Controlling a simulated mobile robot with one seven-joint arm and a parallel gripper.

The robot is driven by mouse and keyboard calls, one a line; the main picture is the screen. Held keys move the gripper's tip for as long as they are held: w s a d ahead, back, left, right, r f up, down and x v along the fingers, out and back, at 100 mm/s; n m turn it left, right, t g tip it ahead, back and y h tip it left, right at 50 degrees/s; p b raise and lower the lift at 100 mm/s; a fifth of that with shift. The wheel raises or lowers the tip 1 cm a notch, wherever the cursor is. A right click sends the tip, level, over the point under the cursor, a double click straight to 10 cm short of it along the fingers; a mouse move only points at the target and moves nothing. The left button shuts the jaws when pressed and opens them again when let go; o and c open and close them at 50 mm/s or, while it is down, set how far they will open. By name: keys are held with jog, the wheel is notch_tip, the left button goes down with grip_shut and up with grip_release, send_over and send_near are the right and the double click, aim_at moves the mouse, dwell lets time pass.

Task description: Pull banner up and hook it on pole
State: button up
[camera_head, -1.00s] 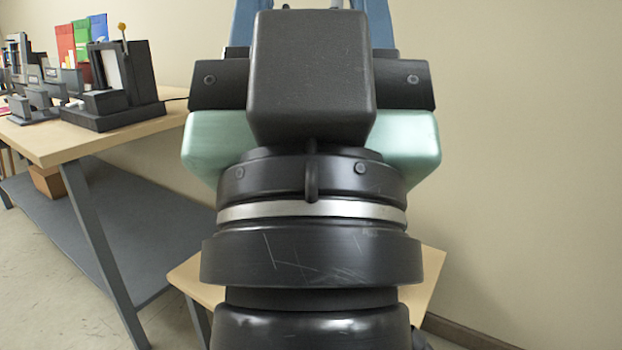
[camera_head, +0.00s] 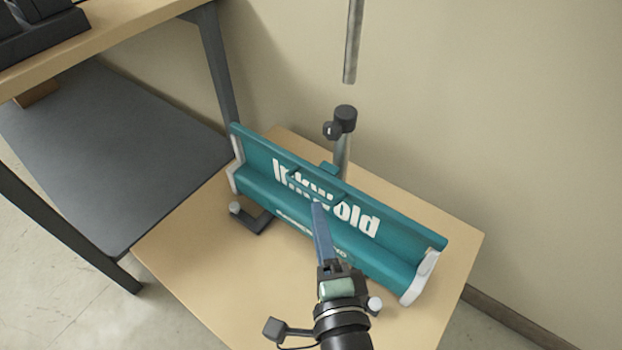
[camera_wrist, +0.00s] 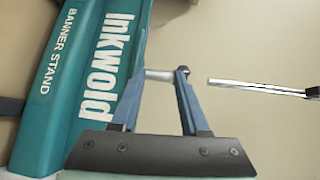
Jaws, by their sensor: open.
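The teal banner stand (camera_head: 290,200) with white "Inkwold" lettering and pale end caps lies across a small wooden table. It also fills the left of the wrist view (camera_wrist: 65,100). A grey pole (camera_head: 342,155) with a black clamp (camera_head: 345,117) rises behind it. The pole also shows in the wrist view (camera_wrist: 262,87). My gripper (camera_head: 317,207) has blue fingers reaching over the stand's front, covering part of the lettering. In the wrist view my gripper (camera_wrist: 163,72) is open, with a short pale bar between its fingertips. I cannot tell what the bar belongs to. No raised banner shows.
The small table (camera_head: 185,265) has free room at its left front. A grey rod (camera_head: 352,40) shows above the clamp, with a gap between them. A larger bench with a grey lower shelf (camera_head: 100,160) stands at left. A beige wall (camera_head: 500,120) is behind.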

aim_at(312, 195)
jog(key=shift+m+g, duration=0.3)
jog(key=shift+m, duration=0.6)
jog(key=w+f, duration=0.1)
jog(key=w, duration=0.2)
jog(key=w+a+f, duration=0.1)
jog(key=w+f, duration=0.1)
jog(key=w, duration=0.2)
jog(key=w+f+b, duration=0.1)
jog(key=w+f, duration=0.1)
jog(key=w, duration=0.1)
jog(key=shift+w+a, duration=0.2)
jog(key=shift+w, duration=0.05)
jog(key=shift+c, duration=0.3)
grip_shut()
dwell(0.3)
